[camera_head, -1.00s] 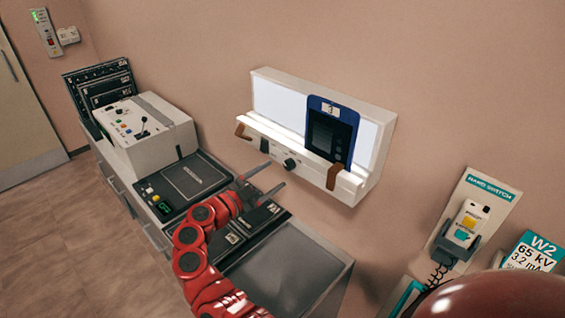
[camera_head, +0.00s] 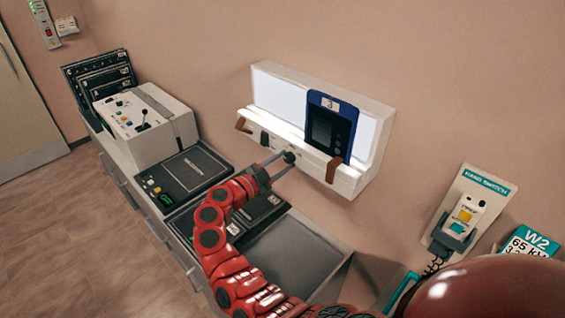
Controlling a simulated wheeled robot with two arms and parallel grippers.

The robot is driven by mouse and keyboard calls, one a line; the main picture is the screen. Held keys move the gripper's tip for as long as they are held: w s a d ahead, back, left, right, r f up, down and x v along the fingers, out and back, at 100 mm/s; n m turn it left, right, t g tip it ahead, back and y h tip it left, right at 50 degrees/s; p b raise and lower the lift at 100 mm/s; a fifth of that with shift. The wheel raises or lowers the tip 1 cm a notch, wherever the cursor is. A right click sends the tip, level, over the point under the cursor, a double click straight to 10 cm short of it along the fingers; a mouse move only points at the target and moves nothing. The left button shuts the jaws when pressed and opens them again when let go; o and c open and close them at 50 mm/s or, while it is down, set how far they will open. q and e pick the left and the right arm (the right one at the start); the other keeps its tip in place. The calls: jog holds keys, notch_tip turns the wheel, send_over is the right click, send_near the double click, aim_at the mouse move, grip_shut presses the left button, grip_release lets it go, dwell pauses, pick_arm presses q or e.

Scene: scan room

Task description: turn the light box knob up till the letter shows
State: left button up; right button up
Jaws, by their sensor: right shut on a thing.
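The white light box (camera_head: 258,121) is on the wall with its panel lit bright white. A dark film cassette with a blue frame and a "3" label (camera_head: 331,127) stands on its ledge, in front of the panel's right part. I cannot make out a letter on its dark face. The small black knob (camera_head: 289,157) is on the box's front, below the panel. My right gripper (camera_head: 284,163) is shut on the knob, its fingers reaching up from the lower left. My left gripper is not in view.
A counter (camera_head: 285,262) below holds a white control console (camera_head: 150,122), dark flat cassettes and a keypad unit. Brown clips (camera_head: 333,170) stick out from the box's ledge.

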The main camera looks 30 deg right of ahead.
grip_shut()
jog(key=shift+f+m+b, duration=0.2)
jog(key=shift+m+b, duration=0.2)
jog(key=shift+b, duration=0.4)
jog(key=m+b, duration=0.8)
jog(key=b, duration=0.4)
jog(key=shift+f, duration=0.1)
jog(key=shift+r+m+b, duration=0.25)
jog(key=shift+m+b, duration=1.3)
jog(key=shift+m, duration=0.05)
jog(key=o, duration=1)
grip_release()
jog(key=shift+r, duration=0.1)
